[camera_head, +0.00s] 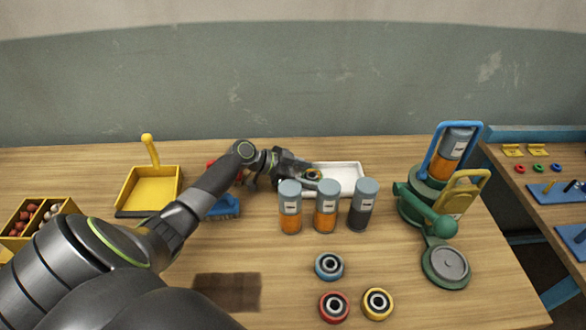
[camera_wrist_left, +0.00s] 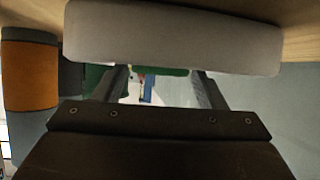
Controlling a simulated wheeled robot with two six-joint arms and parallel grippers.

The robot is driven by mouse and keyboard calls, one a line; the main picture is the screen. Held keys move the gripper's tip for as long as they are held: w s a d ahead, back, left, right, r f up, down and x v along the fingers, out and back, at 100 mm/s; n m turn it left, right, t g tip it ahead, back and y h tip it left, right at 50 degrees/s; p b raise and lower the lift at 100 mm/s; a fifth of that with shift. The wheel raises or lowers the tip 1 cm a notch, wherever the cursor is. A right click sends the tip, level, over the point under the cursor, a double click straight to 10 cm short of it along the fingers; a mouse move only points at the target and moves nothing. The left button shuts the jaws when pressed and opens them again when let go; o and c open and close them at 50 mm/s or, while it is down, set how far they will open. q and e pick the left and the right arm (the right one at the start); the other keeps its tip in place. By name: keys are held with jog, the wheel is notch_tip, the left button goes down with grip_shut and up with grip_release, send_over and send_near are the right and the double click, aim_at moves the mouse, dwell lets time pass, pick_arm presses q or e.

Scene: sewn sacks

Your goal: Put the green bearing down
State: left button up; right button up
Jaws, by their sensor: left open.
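The green bearing (camera_head: 313,174) is at the left end of the white tray (camera_head: 347,178) at the back of the table, partly hidden by my left gripper (camera_head: 309,178). My left gripper is open, with its fingers at the bearing. In the left wrist view, a strip of green (camera_wrist_left: 175,71) shows between the two spread fingers (camera_wrist_left: 160,90), beside the pale tray (camera_wrist_left: 172,38). I cannot tell whether the bearing rests fully on the tray floor. My right gripper is not in view.
Several canisters (camera_head: 326,208) stand just in front of the tray. Blue (camera_head: 329,266), red (camera_head: 334,306) and yellow (camera_head: 377,303) bearings lie near the front. A green press (camera_head: 425,205) stands at right. A yellow dustpan (camera_head: 150,188) and blue brush (camera_head: 226,207) lie at left.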

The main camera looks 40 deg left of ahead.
pick_arm(q)
jog(key=b+v, duration=0.3)
jog(key=v, duration=0.8)
jog(key=shift+s+a+r+b, duration=0.3)
jog(key=shift+b, duration=0.05)
jog(key=shift+r, duration=0.1)
